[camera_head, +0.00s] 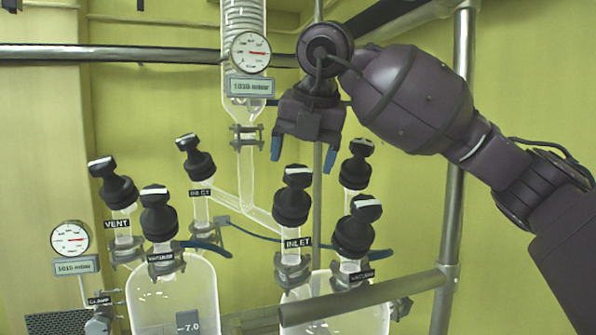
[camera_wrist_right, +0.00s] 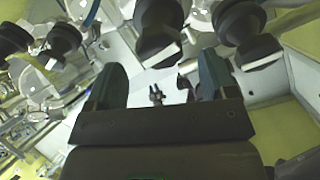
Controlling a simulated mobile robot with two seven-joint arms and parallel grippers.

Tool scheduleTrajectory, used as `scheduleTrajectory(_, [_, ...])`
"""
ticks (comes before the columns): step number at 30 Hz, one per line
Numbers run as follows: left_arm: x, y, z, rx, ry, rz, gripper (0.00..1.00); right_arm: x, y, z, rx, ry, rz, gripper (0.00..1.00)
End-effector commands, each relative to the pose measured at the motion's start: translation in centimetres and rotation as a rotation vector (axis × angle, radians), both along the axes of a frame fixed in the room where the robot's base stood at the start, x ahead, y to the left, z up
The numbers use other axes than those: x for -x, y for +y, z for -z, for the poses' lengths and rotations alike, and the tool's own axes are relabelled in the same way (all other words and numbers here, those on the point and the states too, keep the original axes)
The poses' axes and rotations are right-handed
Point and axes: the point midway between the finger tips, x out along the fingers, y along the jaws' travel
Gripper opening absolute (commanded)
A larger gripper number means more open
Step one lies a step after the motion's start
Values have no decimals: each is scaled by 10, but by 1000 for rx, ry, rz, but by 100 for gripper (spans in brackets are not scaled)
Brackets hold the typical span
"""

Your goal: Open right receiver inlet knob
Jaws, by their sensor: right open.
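The black inlet knob (camera_head: 292,196) with a white-topped handle stands on the right receiver (camera_head: 335,312), above a label reading INLET (camera_head: 297,243). My right gripper (camera_head: 303,157) hangs above this knob with its blue fingertips spread, open and empty, apart from the knob. In the right wrist view my right gripper (camera_wrist_right: 158,75) shows two dark teal fingers with a gap between them. A black knob (camera_wrist_right: 160,25) lies just beyond the gap there; I cannot tell surely which knob it is. My left gripper is out of view.
The vacuum knob (camera_head: 354,228) and another black knob (camera_head: 356,163) stand close to the right. Several more knobs crowd the left, including the vent knob (camera_head: 112,183). A glass column (camera_head: 244,135) with a pressure gauge (camera_head: 250,52) stands beside my gripper. A metal rail (camera_head: 365,296) crosses in front.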

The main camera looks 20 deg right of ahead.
Motion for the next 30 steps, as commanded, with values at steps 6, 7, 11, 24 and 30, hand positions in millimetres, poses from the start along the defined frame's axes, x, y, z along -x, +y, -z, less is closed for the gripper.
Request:
scheduleTrajectory(6, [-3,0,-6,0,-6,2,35,-11,1,24,1,2,-1,78])
scheduleTrajectory(7, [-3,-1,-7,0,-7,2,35,-13,2,26,-1,3,-2,78])
scheduleTrajectory(11, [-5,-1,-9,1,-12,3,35,-15,2,32,-1,0,-1,78])
scheduleTrajectory(24, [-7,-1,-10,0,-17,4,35,-16,2,33,-1,0,-3,54])
scheduleTrajectory(30, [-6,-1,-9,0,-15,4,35,-16,2,33,-1,1,-3,29])
